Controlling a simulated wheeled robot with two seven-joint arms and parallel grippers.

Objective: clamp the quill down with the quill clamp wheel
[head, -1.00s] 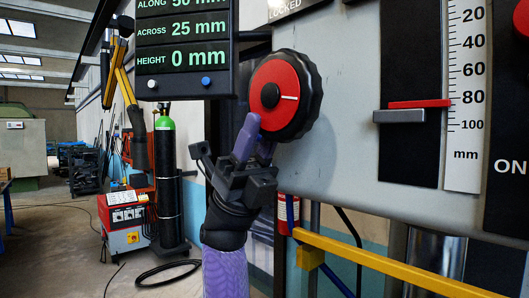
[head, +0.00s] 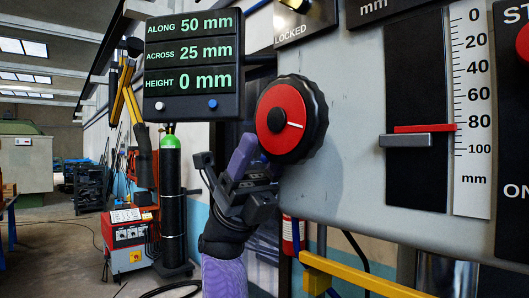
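The clamp wheel (head: 282,110) is a round knob with a black ridged rim and a red face. It stands on the grey machine panel in the head view, and its white mark points right and slightly down. My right gripper (head: 253,158) is at the wheel's lower left edge. Its purple fingers look apart, with one finger partly hidden near the rim. I see nothing held between them, and cannot tell whether they touch the wheel. The quill is not identifiable. A red pointer (head: 424,128) stands a little past 80 on the mm scale (head: 473,110). My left gripper is not in view.
A readout (head: 194,65) shows ALONG 50, ACROSS 25, HEIGHT 0 mm. A plate (head: 290,35) reading LOCKED is above the wheel. A yellow bar (head: 360,276) runs below the panel. A gas cylinder (head: 171,200) and red welder (head: 127,240) stand behind at left.

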